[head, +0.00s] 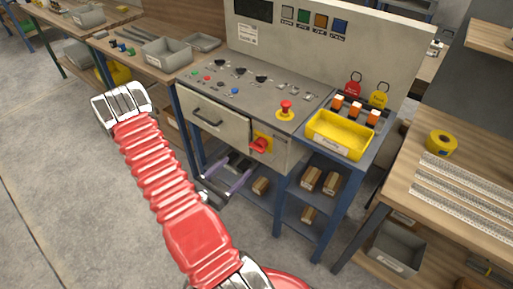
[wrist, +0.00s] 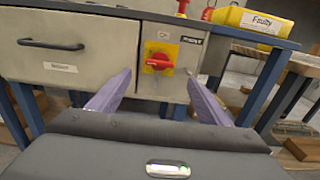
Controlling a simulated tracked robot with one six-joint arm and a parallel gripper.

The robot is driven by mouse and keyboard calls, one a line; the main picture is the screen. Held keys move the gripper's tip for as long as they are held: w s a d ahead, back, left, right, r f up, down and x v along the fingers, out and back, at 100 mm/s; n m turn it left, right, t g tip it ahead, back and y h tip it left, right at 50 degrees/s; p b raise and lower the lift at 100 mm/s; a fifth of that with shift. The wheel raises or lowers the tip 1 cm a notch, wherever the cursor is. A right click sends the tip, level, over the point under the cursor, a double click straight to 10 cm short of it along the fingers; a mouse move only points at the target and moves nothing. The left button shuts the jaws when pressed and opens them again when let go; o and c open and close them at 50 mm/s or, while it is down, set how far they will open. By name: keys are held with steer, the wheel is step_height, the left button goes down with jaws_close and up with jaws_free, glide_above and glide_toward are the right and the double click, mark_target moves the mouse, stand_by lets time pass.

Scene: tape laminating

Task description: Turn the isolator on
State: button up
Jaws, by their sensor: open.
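The isolator is a red rotary handle on a yellow plate, on the front of the grey control cabinet. It shows in the head view (head: 261,144) and near the centre of the wrist view (wrist: 159,62). Its handle lies roughly level in the wrist view. My gripper (head: 244,171) has two purple fingers, spread apart with nothing between them. In the wrist view my gripper (wrist: 160,78) points at the cabinet, its fingertips either side of the isolator and slightly low. The fingers look short of the handle, not touching it.
A drawer with a dark handle (wrist: 51,45) is left of the isolator. A red emergency stop button (head: 286,107) stands above on the sloped panel. A yellow bin (head: 340,134) marked "Faulty" sits to the right. Blue table legs (head: 289,200) and a shelf with boxes are below.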

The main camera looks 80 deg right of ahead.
mark_target(255, 149)
steer(key=shift+d, duration=0.1)
steer(key=shift+x, duration=6.85)
steer(key=shift+s, duration=0.1)
steer(key=shift+c, duration=0.5)
steer(key=c, duration=1.4)
